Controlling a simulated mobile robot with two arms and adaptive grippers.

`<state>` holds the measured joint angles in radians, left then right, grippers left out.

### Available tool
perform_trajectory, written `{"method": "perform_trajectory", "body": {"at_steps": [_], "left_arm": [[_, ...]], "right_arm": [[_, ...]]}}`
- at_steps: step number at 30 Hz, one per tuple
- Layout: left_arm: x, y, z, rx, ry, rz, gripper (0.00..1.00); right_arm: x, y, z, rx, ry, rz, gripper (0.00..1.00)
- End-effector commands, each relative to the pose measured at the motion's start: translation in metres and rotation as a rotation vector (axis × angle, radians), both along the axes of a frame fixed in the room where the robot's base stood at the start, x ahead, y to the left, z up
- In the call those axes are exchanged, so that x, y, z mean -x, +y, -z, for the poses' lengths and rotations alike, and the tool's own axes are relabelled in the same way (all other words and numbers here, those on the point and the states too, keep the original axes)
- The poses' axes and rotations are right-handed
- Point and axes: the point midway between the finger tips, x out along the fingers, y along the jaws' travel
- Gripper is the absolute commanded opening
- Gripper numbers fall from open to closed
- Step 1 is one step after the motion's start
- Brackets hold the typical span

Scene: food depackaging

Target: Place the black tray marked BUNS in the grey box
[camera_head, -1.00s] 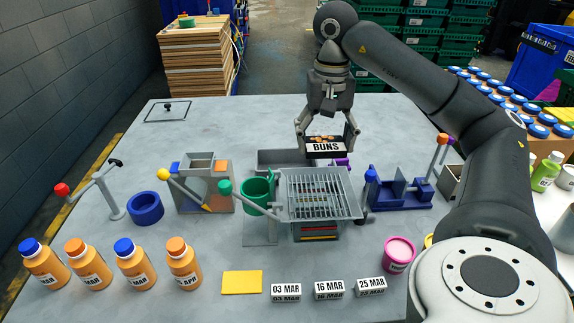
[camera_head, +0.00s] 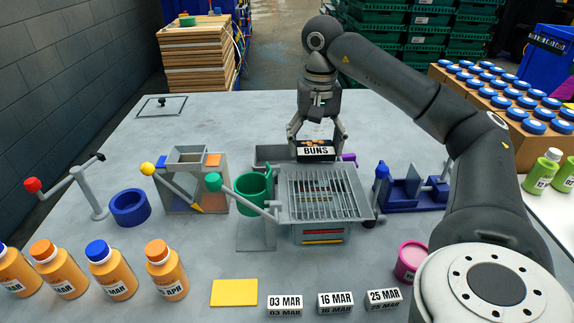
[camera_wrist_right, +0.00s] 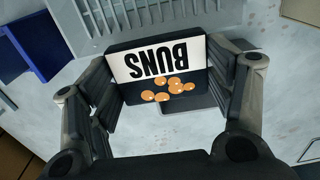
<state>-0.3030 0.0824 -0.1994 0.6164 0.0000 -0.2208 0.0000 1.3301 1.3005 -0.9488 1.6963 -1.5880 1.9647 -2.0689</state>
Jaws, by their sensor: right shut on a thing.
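The black tray (camera_head: 316,157) marked BUNS has a white label and small orange-brown buns on it. My right gripper (camera_head: 317,140) is shut on it, with a finger at each side. The right wrist view shows the tray (camera_wrist_right: 160,92) between the fingers, its label upside down. In the head view the tray appears over or just at the grey box (camera_head: 268,152), behind the wire rack. The tray hides part of the box, so I cannot tell whether it touches it. My left gripper is not in view.
A grey wire rack (camera_head: 322,193) stands just in front of the grey box. A green cup (camera_head: 253,188) and a purple-blue stand (camera_head: 405,192) flank it. Bottles (camera_head: 112,270) and date blocks (camera_head: 335,303) line the front. The table's back left is mostly clear.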

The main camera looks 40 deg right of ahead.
Motion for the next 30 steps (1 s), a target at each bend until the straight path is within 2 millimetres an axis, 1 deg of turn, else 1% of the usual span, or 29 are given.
{"method": "perform_trajectory", "body": {"at_steps": [1, 6, 8, 9, 12, 15, 23, 27, 30], "left_arm": [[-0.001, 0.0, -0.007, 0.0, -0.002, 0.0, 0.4], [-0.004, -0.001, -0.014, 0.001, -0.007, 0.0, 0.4], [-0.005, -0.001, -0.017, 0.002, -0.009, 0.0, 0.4], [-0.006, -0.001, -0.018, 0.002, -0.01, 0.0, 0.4], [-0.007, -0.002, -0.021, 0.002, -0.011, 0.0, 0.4], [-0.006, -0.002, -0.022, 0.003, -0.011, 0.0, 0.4], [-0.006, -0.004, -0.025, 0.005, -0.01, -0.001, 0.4], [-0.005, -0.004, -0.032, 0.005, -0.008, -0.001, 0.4], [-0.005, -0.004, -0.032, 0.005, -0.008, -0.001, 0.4]], "right_arm": [[-0.013, 0.0, 0.002, 0.0, 0.004, -0.001, 0.51], [-0.047, -0.004, 0.018, -0.001, 0.002, 0.0, 0.51], [-0.059, -0.005, 0.025, -0.001, 0.002, 0.0, 0.51], [-0.065, -0.006, 0.035, 0.0, 0.005, 0.0, 0.51], [-0.08, -0.008, 0.054, 0.0, 0.004, 0.0, 0.51], [-0.091, -0.009, 0.067, 0.0, 0.001, 0.0, 0.51], [-0.104, -0.01, 0.084, 0.001, 0.002, -0.001, 0.51], [-0.102, -0.011, 0.104, 0.001, 0.003, -0.001, 0.51], [-0.103, -0.011, 0.112, 0.001, 0.001, -0.001, 0.51]]}}
